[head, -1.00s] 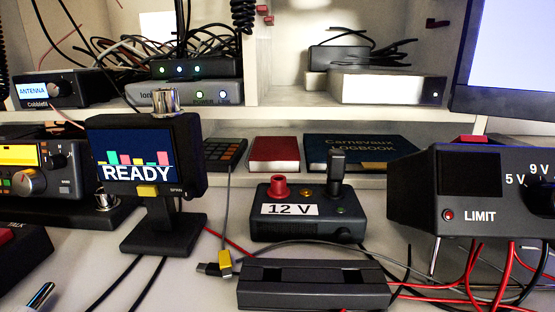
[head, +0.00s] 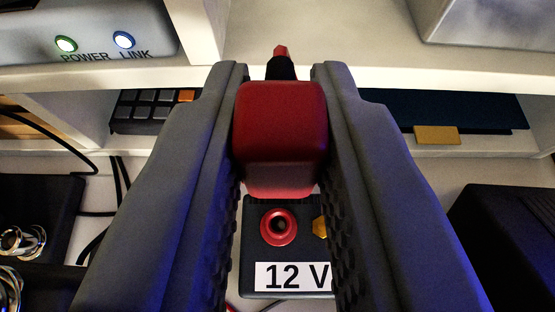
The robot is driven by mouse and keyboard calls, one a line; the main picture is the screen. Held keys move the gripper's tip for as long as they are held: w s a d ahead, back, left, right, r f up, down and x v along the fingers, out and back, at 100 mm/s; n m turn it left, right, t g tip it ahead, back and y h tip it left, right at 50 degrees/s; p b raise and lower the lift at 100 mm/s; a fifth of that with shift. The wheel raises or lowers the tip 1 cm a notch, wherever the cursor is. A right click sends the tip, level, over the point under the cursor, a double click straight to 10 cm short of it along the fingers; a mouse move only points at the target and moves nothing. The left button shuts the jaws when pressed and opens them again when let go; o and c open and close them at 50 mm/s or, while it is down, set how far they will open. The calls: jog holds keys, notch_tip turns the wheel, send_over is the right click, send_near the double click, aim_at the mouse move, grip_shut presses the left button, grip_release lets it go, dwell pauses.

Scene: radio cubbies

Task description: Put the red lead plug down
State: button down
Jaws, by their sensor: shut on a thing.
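The red lead plug (head: 280,135) is a rounded red block with a black neck and small red end behind it. My gripper (head: 281,145) is shut on it, with one grey finger against each side. The plug is held in front of the shelf edge and over the back of the dark 12 V box (head: 248,270). The box's red ring socket (head: 278,227) is empty and shows just below the plug in the picture. A yellow part (head: 320,227) is partly covered by the right finger, which also hides the right side of the box. The plug's underside is hidden.
A shelf edge (head: 400,77) runs across behind the plug. A keypad (head: 150,110) and a dark blue book (head: 470,110) lie under it. A dark unit (head: 505,230) stands at the right. Metal connectors (head: 20,243) and black cables are at the left.

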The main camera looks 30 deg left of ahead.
aim_at(279, 226)
notch_tip(279, 226, down, 10)
jog(key=shift+r, duration=0.15)
dwell(0.7)
jog(key=c, duration=1.3)
grip_release()
jog(key=shift+c, duration=0.2)
jog(key=shift+s+d, duration=0.1)
jog(key=shift+s, duration=0.05)
jog(key=v, duration=1.7)
jog(key=shift+d+f, duration=0.2)
jog(key=shift+f, duration=0.15)
